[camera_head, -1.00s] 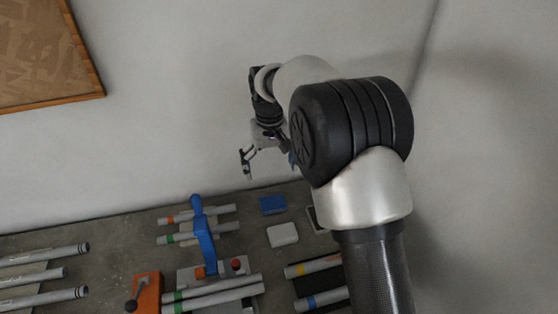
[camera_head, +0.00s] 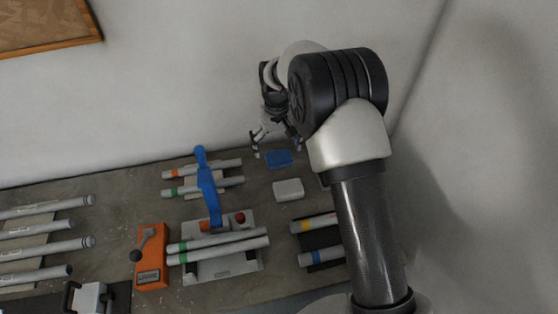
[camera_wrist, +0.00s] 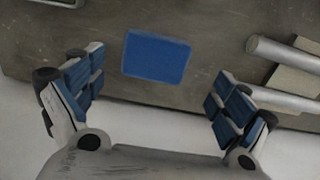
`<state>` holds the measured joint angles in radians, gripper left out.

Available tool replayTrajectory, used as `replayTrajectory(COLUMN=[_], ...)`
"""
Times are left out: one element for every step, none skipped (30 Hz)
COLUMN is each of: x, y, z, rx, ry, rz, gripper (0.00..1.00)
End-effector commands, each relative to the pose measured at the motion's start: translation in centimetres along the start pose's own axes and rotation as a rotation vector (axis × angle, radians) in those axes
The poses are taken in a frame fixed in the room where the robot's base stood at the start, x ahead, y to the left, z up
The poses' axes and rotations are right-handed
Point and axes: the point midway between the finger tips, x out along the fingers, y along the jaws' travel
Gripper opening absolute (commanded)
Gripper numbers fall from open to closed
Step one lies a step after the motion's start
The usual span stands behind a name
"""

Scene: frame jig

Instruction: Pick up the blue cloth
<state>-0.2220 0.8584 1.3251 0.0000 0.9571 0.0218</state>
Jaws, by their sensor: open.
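The blue cloth (camera_head: 279,159) is a small folded rectangle lying flat near the back edge of the workbench. In the wrist view the cloth (camera_wrist: 156,56) lies ahead of the fingertips, between their lines and a little left of the middle. My gripper (camera_wrist: 156,92) is open, with blue-padded fingers spread wide and nothing between them. In the head view my gripper (camera_head: 276,146) is above the back edge of the bench by the cloth, partly hidden by my arm. It does not appear to touch the cloth.
A white block (camera_head: 288,190) lies just in front of the cloth. A blue-handled clamp (camera_head: 208,185) and grey tubes (camera_head: 222,245) stand to the left, with an orange device (camera_head: 151,262) beyond. The wall (camera_head: 200,80) rises behind the bench (camera_head: 120,205).

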Motion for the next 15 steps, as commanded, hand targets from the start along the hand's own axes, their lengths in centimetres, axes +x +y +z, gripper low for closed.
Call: replayTrajectory(x=[0.5, 0.8, 1.3, 1.8, 2.2, 2.9, 3.4, 3.9, 4.4, 4.7, 5.0, 5.1, 5.1, 5.1, 5.1], y=[0.1, 0.2, 0.3, 0.4, 0.5, 0.6, 0.7, 0.6, 0.6, 0.6, 0.6, 0.6, 0.6, 0.6, 0.6], z=[0.0, 0.1, 0.1, 0.0, 0.0, 0.0, 0.0, 0.0, 0.0, 0.0, 0.0, 0.0, 0.0, 0.0, 0.0], rx=[0.001, 0.001, 0.001, 0.001, 0.001, 0.002, 0.002, 0.001, 0.001, 0.001, 0.0, 0.0, 0.0, 0.0, 0.0], ry=[-0.002, -0.002, -0.003, -0.003, -0.003, -0.004, -0.004, -0.004, -0.003, -0.003, -0.003, -0.002, -0.002, -0.001, -0.001], rz=[0.0, 0.0, 0.0, 0.0, 0.0, 0.0, 0.0, 0.0, 0.0, 0.0, 0.0, 0.0, 0.0, 0.0, 0.0], gripper=[0.94, 0.94, 0.94, 0.94, 0.94, 0.94, 0.94, 0.94, 0.94, 0.94, 0.94, 0.94, 0.94, 0.94, 0.94])
